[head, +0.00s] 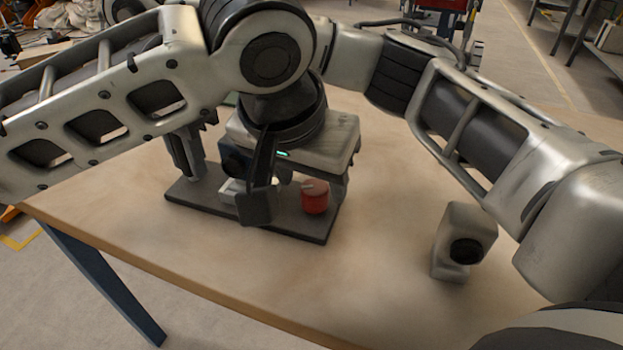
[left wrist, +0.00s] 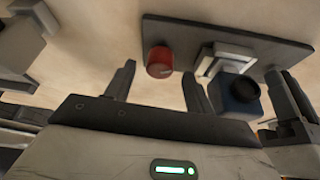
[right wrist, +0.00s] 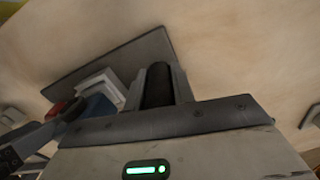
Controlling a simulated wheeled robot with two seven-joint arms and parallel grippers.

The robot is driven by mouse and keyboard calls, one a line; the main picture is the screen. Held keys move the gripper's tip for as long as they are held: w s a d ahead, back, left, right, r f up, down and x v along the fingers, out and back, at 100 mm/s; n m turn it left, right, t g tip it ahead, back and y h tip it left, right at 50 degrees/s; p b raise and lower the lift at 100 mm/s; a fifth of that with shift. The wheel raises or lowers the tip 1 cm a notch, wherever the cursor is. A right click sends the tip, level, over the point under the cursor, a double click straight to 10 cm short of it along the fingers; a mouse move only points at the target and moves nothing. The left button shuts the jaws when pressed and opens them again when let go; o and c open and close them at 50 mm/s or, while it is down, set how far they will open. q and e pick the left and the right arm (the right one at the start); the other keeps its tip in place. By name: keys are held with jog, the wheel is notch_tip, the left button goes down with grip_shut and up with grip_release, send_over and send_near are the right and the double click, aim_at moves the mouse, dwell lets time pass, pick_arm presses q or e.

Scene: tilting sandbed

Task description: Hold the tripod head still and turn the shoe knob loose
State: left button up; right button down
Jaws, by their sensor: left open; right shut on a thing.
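The tripod head is a dark flat base plate (head: 285,228) on the table, with a pale clamp (head: 232,188), a blue block (head: 235,160) and a red shoe knob (head: 315,198). The knob shows in the left wrist view (left wrist: 160,62) between the two spread fingers of my left gripper (left wrist: 160,82), apart from both. In the head view my left gripper (head: 300,200) hangs over the plate and hides part of it. My right gripper (right wrist: 158,82) is shut on a dark upright cylinder (right wrist: 157,88) at the plate's other end, and it shows partly in the head view (head: 187,165).
A grey block with a black round face (head: 466,245) stands on the table (head: 380,270) to the right, apart from the plate. The table's front edge is near. The table between plate and block is clear. My arms cross above the plate.

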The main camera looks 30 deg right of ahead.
pick_arm(q)
jog(key=shift+x, duration=0.8)
jog(key=c, duration=1)
jog(key=shift+s+n, duration=0.1)
jog(key=shift+n, duration=0.3)
jog(key=n, duration=0.2)
jog(key=n+t+y, duration=0.1)
jog(key=n, duration=0.1)
jog(key=shift+s+d+n+y, duration=0.1)
jog(key=shift+d+n+y, duration=0.1)
jog(key=shift+n+y, duration=0.15)
jog(key=n+y, duration=0.1)
jog(key=n, duration=0.1)
jog(key=n+t+y, duration=0.1)
jog(key=n, duration=0.2)
jog(key=shift+d, duration=0.15)
jog(key=shift+n, duration=0.35)
